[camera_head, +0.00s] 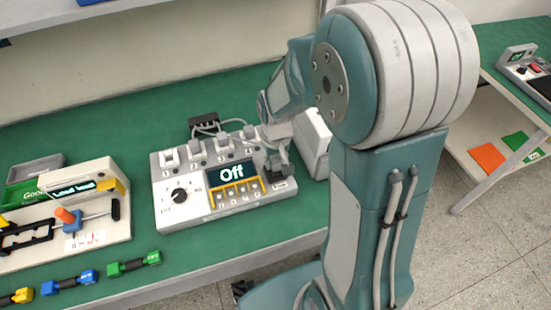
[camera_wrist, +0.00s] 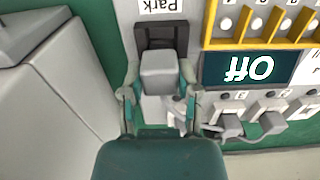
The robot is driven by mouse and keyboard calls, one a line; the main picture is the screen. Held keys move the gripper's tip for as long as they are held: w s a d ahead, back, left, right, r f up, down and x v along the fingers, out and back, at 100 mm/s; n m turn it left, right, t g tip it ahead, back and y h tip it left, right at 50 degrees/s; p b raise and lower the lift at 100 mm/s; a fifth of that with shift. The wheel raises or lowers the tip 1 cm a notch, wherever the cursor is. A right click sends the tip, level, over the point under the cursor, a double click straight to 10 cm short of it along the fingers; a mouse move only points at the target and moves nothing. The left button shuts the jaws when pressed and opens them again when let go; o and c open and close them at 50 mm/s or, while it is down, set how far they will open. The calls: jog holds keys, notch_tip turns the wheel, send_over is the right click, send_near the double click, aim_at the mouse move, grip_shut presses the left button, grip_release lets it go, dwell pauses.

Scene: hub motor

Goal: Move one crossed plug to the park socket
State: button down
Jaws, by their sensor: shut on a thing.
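The grey tester box (camera_head: 168,213) has a dark display (camera_head: 232,173) reading "Off" and a knob (camera_head: 179,196) pointing near "Off". In the wrist view, my gripper (camera_wrist: 158,88) is shut on a grey plug (camera_wrist: 158,70), one finger on each side. The plug overlaps the dark park socket (camera_wrist: 147,40), beside the upside-down "Park" label (camera_wrist: 162,7). I cannot tell whether it is seated. Other grey plugs stand in the box's back row, one (camera_head: 195,149) in the head view and one (camera_wrist: 230,126) in the wrist view. My gripper (camera_head: 279,163) is at the box's right end.
A light grey case (camera_head: 316,140) stands close to the right of the box. A black cable block (camera_head: 203,119) lies behind it. A lever fixture (camera_head: 100,228) and a green bin (camera_head: 32,172) are left. Coloured connectors, including a green one (camera_head: 134,263), lie along the front edge.

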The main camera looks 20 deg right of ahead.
jog(key=shift+f, duration=0.25)
jog(key=shift+c, duration=1.3)
grip_release()
notch_tip(320, 180, up, 12)
jog(key=s+r+t, duration=0.2)
jog(key=s+r, duration=0.2)
jog(key=s, duration=0.3)
jog(key=s+r+t, duration=0.3)
jog(key=s+r, duration=0.1)
jog(key=s, duration=0.3)
jog(key=shift+a+r+t, duration=0.2)
jog(key=shift+r+t, duration=0.1)
